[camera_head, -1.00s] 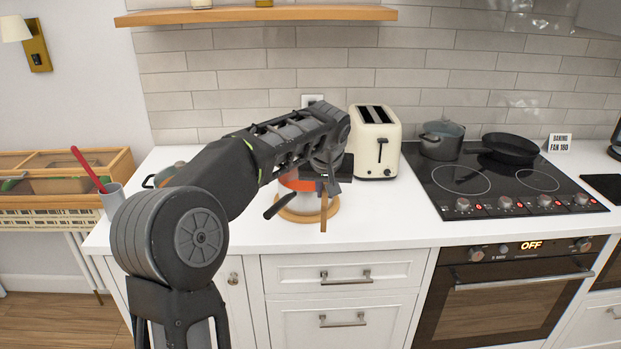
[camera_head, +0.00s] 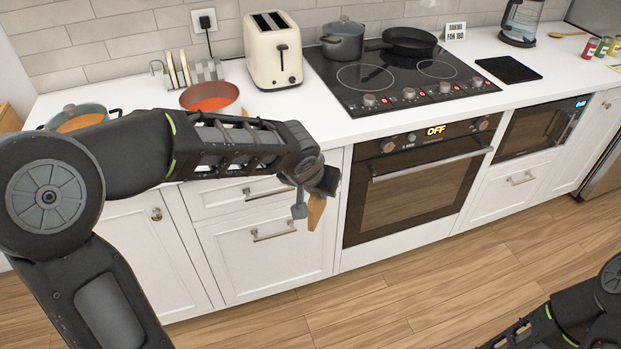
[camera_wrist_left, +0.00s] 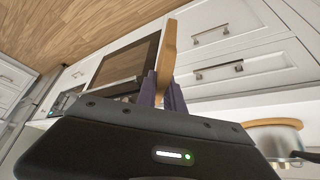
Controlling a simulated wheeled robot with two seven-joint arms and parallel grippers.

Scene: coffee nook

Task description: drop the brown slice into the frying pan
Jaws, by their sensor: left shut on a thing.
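The brown slice (camera_head: 316,211) is a thin tan-brown piece of bread. My left gripper (camera_head: 311,197) is shut on it and holds it out in front of the white drawers, left of the oven. In the left wrist view the slice (camera_wrist_left: 167,52) stands edge-on between the two fingers (camera_wrist_left: 162,94). The frying pan (camera_head: 410,41) is black and shallow. It sits at the back of the black cooktop, well to the right of and beyond my left gripper. My right arm shows at the bottom right, but its gripper is not visible.
A lidded grey pot (camera_head: 342,42) stands left of the pan. The cream toaster (camera_head: 273,52), an orange-red bowl (camera_head: 210,97) and a rack with slices (camera_head: 182,70) are on the counter (camera_head: 335,126). A sign (camera_head: 455,31) stands right of the pan.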

